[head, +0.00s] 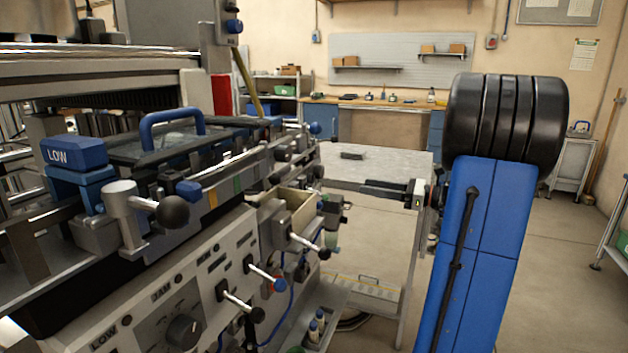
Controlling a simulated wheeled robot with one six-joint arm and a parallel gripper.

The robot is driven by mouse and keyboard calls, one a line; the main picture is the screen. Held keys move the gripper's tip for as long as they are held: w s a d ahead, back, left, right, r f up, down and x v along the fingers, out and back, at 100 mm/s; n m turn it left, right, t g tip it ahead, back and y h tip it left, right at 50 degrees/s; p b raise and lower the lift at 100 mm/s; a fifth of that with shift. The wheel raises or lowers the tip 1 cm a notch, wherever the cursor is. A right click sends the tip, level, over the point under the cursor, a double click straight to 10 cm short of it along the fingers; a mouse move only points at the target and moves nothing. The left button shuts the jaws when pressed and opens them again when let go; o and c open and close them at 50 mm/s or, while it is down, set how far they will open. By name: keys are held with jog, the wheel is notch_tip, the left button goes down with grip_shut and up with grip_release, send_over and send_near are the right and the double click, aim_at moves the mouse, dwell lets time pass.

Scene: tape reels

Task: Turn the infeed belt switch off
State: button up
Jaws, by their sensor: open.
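A grey control panel (140,293) fills the lower left of the head view. It carries several lever switches with white stems. I cannot tell which is the infeed belt switch, as most labels are too small or angled to read. My gripper (372,190) is right of the panel, pointing left toward the machine. It is open, with nothing seen in it, and apart from the levers.
A black rotary knob (184,331) sits low on the panel. A blue LOW block (75,152), a ball-ended lever (172,212) and a blue handle (172,118) stand above it. A grey table (395,160) lies behind my gripper. Open floor (570,260) is at right.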

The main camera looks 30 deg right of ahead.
aim_at(314, 179)
jog(key=x, duration=1.7)
jog(key=c, duration=1.1)
